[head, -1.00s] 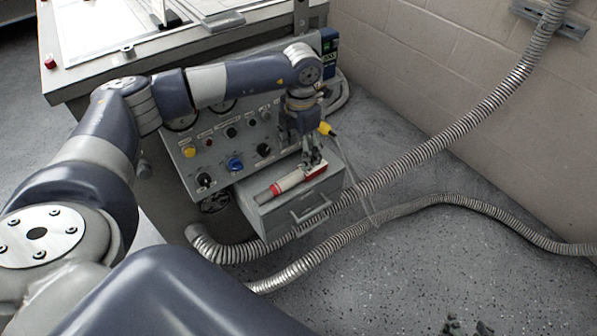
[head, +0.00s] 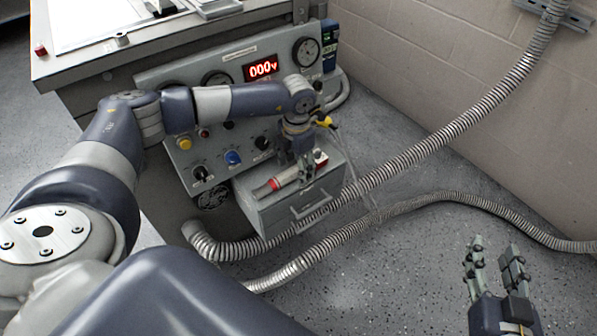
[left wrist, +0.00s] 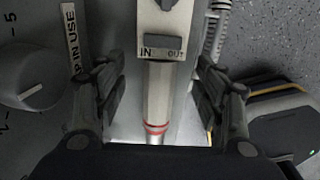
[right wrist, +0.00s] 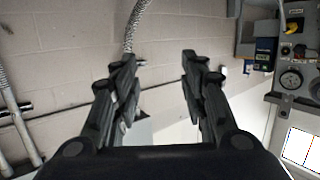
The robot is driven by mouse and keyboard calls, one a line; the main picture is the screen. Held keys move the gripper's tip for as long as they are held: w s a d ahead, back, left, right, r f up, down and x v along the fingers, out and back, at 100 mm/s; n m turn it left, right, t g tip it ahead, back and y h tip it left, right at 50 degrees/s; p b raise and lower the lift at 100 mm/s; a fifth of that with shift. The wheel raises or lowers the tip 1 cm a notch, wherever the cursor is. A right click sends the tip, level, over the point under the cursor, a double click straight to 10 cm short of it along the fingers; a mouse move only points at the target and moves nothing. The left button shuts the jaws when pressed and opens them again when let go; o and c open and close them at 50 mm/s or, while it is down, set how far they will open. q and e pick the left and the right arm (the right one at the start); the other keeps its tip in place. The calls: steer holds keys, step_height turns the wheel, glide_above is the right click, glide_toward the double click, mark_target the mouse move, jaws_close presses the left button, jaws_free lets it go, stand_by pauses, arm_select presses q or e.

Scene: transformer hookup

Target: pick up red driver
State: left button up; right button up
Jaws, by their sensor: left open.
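The driver (head: 287,177), a light grey stick-shaped tool with a red band, lies on top of the small grey drawer box (head: 328,186). My left gripper (head: 303,176) is above its far half, open and pointing down. In the left wrist view the driver's grey shaft and red rings (left wrist: 156,128) run between the two spread fingers, with gaps on both sides. A grey block marked IN and OUT (left wrist: 165,48) shows at its upper end. My right gripper (head: 497,262) is open and empty, over the floor at the right, and its fingers (right wrist: 160,90) are apart.
The control panel (head: 215,150) with knobs, gauges and a red 000v display (head: 262,67) stands behind the drawer box. A yellow-tipped lead (head: 325,122) hangs beside my left gripper. Ribbed hoses (head: 440,135) run along the wall and floor.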

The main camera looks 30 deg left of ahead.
mark_target(297, 168)
arm_select(q)
steer(key=shift+f, duration=0.4)
steer(key=c, duration=1.4)
steer(key=shift+o, duration=0.2)
steer(key=shift+r, duration=0.1)
arm_select(e)
steer(key=shift+w+a+r+t, duration=0.15)
steer(key=shift+r+t, duration=0.15)
steer(key=shift+r, duration=0.3)
steer(key=shift+f, duration=0.1)
